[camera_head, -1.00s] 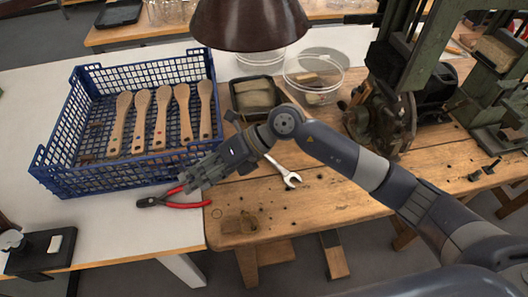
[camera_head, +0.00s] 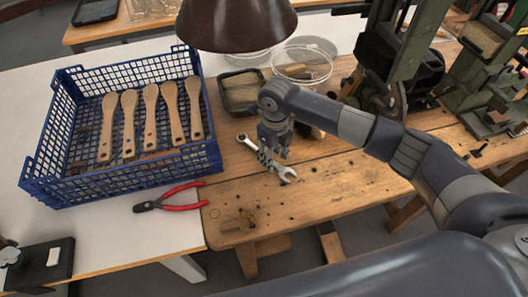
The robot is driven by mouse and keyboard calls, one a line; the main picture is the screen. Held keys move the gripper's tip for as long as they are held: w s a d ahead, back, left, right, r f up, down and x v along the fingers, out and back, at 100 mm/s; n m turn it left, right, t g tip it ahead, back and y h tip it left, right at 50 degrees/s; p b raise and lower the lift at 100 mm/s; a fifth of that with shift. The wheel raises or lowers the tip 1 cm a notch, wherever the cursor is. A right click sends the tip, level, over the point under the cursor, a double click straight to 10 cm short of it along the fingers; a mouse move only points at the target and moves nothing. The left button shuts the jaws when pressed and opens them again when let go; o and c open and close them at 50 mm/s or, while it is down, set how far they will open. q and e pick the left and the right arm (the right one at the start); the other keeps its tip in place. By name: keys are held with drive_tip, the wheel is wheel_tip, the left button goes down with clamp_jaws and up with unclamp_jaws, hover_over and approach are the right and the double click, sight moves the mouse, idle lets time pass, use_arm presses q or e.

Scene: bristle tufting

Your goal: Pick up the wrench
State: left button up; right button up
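The silver wrench (camera_head: 284,174) lies on the wooden workbench (camera_head: 320,185). Its open jaw points to the lower right and its ring end shows at the upper left. My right gripper (camera_head: 268,160) points down over the middle of the wrench and hides part of its shaft. The fingers are close to or around the shaft; I cannot tell whether they touch it or how far they are closed. My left gripper is not in view.
Red-handled pliers (camera_head: 180,206) lie on the white table (camera_head: 110,235) in front of a blue crate (camera_head: 120,175) of wooden brush handles (camera_head: 150,115). A black tray (camera_head: 242,98), a clear bowl (camera_head: 302,72) and green machinery (camera_head: 385,45) stand behind. A brown lamp shade (camera_head: 236,20) hangs above.

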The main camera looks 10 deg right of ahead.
drive_tip(key=shift+f, duration=0.7)
clamp_jaws()
drive_tip(key=shift+r, duration=0.1)
